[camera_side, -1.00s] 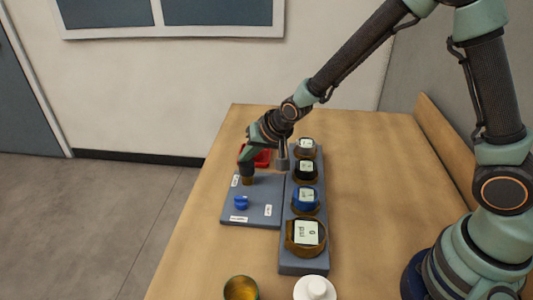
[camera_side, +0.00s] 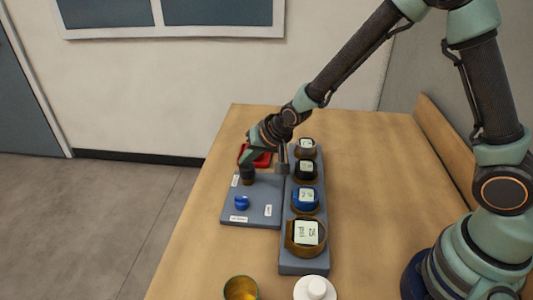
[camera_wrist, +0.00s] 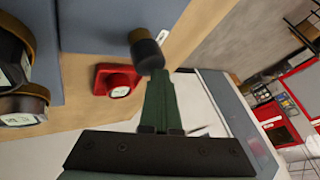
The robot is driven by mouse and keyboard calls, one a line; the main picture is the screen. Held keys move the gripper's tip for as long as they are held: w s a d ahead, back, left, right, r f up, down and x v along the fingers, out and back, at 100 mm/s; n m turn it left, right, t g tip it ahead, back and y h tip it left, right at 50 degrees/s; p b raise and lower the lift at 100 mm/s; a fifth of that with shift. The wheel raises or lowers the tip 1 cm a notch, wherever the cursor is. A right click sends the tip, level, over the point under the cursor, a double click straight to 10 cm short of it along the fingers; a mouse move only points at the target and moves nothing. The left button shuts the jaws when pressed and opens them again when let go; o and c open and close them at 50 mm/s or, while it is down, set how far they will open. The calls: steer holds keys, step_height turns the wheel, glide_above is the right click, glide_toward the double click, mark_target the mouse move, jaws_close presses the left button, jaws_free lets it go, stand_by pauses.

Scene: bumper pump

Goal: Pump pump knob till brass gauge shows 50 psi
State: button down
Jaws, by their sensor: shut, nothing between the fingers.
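A dark pump knob (camera_side: 248,174) stands on the grey-blue panel (camera_side: 262,187); in the wrist view it is a dark cylinder (camera_wrist: 147,52) on a brass-coloured stem. My gripper (camera_side: 249,158) is shut and empty just above and behind the knob. In the wrist view its green fingertips (camera_wrist: 165,77) are close beside the knob's end; I cannot tell whether they touch. The brass gauge (camera_side: 292,240) is the nearest in the row on the right. Its pale display appears to show a two-digit number above or beside "psi", too blurred and turned to read surely.
A blue knob (camera_side: 241,202) sits nearer on the panel. Blue, black and brownish gauges stand behind the brass one on a grey strip (camera_side: 305,267). A red block (camera_wrist: 112,77) lies behind the panel. A brass cup (camera_side: 241,288) and white lidded item (camera_side: 316,289) stand in front.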

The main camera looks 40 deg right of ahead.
mark_target(248, 168)
steer(key=shift+s, duration=0.1)
stand_by(0.4)
steer(key=shift+r, duration=1.25)
steer(key=shift+r, duration=0.1)
steer(key=shift+r, duration=2.45)
